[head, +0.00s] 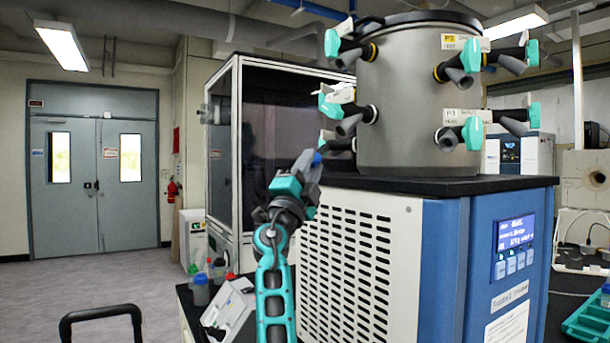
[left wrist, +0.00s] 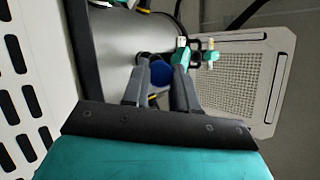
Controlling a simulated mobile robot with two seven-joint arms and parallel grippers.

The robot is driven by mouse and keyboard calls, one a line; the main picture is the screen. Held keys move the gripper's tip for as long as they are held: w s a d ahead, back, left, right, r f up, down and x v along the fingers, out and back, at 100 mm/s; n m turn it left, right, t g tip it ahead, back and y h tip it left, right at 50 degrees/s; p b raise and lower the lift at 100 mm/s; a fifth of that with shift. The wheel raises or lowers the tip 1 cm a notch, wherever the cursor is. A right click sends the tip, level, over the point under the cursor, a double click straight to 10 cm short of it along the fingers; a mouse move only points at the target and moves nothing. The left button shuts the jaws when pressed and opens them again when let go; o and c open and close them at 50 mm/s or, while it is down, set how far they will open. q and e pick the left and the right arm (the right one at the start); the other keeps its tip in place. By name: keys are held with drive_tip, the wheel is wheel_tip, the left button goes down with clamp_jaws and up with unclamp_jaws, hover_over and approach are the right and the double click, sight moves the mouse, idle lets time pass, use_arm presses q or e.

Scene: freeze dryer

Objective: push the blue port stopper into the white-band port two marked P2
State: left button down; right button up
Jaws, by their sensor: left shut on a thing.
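My left gripper (head: 309,166) is raised at the left side of the grey drum (head: 410,115). In the left wrist view its two fingers (left wrist: 161,88) are shut on the blue port stopper (left wrist: 161,73), a round blue piece between the fingertips. In the head view the stopper (head: 317,159) shows as a small blue spot at the gripper's tip. A white-band port (head: 372,114) is on the drum's lower left, above and right of the gripper. I cannot read a P2 mark. Whether the stopper touches any port is hidden. My right gripper is not in view.
Teal-handled valves (head: 330,106) with grey nozzles stick out around the drum, close to the gripper. The blue and white dryer body (head: 440,265) stands below. A glass-fronted cabinet (head: 270,140) is behind. Bottles (head: 201,290) stand at the lower left.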

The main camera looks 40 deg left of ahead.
sight(318, 160)
use_arm(q)
drive_tip(key=shift+w+d+r, duration=0.15)
drive_tip(key=shift+w+r, duration=0.35)
drive_tip(key=shift+w+d+r+p, duration=0.2)
drive_tip(key=shift+w+r+p, duration=0.35)
drive_tip(key=shift+w+r, duration=0.15)
drive_tip(key=shift+r, duration=0.1)
drive_tip(key=shift+w, duration=0.25)
drive_tip(key=shift+p, duration=0.65)
drive_tip(key=shift+w+d+r+p, duration=0.2)
drive_tip(key=shift+w+r+p, duration=0.35)
drive_tip(key=shift+r+p, duration=0.1)
drive_tip(key=shift+w+d+r+p, duration=0.15)
drive_tip(key=shift+w+r+p, duration=0.35)
drive_tip(key=shift+r+p, duration=0.1)
idle(1.0)
drive_tip(key=c, duration=0.8)
unclamp_jaws()
drive_tip(key=shift+w+f, duration=0.1)
drive_tip(key=shift+f, duration=0.1)
